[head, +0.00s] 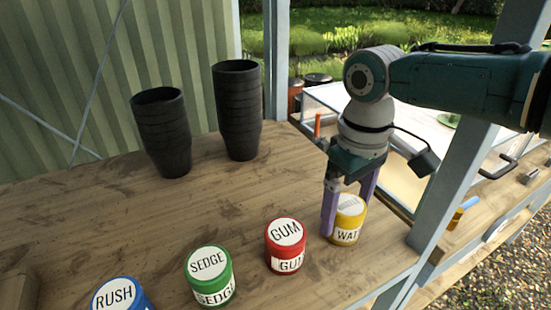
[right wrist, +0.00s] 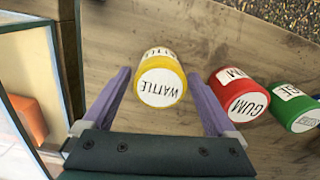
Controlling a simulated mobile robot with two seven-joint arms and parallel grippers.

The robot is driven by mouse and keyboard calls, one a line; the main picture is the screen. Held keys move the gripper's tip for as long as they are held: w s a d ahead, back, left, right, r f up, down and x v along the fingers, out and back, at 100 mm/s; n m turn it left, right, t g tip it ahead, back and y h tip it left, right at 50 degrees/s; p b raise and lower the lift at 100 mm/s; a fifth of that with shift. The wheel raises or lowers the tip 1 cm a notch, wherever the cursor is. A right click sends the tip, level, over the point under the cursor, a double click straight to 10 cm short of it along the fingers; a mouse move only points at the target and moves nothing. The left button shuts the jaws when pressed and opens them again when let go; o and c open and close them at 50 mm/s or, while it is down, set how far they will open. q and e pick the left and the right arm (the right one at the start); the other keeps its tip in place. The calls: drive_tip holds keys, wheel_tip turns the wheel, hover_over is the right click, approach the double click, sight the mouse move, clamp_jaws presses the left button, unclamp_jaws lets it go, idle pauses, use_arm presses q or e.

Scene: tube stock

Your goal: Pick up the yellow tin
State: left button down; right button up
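The yellow tin (head: 347,233), labelled WATTLE, stands upright on the wooden bench at the right end of a row of tins. In the right wrist view the yellow tin (right wrist: 161,80) lies ahead of and between the fingers, with a gap on each side. My right gripper (head: 346,215) points down at the tin, its purple fingers on either side of it and one partly in front of it in the head view. It also shows open in the right wrist view (right wrist: 166,92). My left gripper is not in view.
The red tin (head: 286,250) stands just left of the yellow one, then the green tin (head: 210,280) and blue tin (head: 122,297). Two black pot stacks (head: 163,135) (head: 238,115) stand at the back. A grey post (head: 455,170) rises at right. The middle bench is clear.

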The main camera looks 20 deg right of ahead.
drive_tip(key=c, duration=1.3)
